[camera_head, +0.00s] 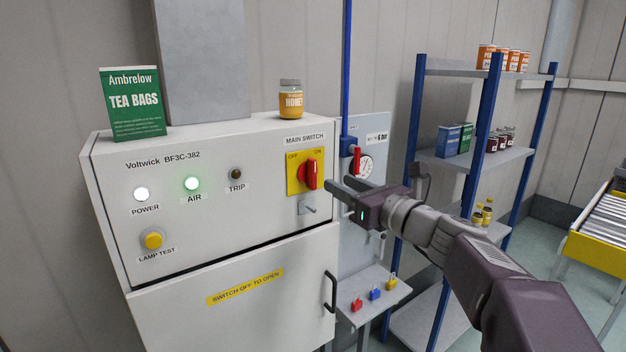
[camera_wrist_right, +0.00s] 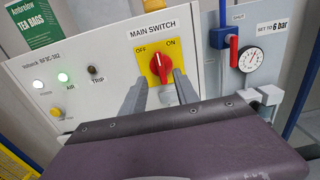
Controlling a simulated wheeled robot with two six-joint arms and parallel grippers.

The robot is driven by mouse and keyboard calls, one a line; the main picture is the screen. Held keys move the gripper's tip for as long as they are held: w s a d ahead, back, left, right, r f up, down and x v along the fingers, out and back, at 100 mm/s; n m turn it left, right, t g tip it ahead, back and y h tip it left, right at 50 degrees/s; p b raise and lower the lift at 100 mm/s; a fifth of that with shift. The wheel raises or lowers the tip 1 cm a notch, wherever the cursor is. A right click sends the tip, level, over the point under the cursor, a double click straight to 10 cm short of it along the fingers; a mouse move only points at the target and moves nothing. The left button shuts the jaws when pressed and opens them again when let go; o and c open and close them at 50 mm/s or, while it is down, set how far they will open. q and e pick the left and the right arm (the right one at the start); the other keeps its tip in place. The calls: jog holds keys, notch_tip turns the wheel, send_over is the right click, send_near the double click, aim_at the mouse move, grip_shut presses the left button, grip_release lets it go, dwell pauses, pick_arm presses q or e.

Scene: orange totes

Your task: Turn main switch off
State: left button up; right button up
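The main switch is a red knob (camera_head: 308,175) on a yellow plate (camera_head: 292,184), marked OFF at left and ON at right, on the front of a white cabinet. Its grip looks roughly upright; I cannot tell its exact setting. In the right wrist view the knob (camera_wrist_right: 162,65) shows beyond and between the fingertips. My right gripper (camera_head: 341,184) is open and empty, just right of the knob in the head view and apart from it. It also shows in the right wrist view (camera_wrist_right: 160,88). The POWER lamp (camera_head: 141,194) and AIR lamp (camera_head: 191,183) are lit. My left gripper is out of view.
A small latch (camera_head: 309,209) sits below the switch. A red-handled valve (camera_head: 356,160) and gauge (camera_head: 366,167) are close at right. A tea box (camera_head: 133,104) and honey jar (camera_head: 290,100) stand on the cabinet. A small shelf (camera_head: 361,284) holds padlocks below.

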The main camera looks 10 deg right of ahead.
aim_at(315, 172)
jog(key=p+x, duration=0.2)
jog(key=x, duration=0.7)
jog(key=shift+w+f, duration=0.1)
jog(key=shift+c, duration=0.3)
grip_shut()
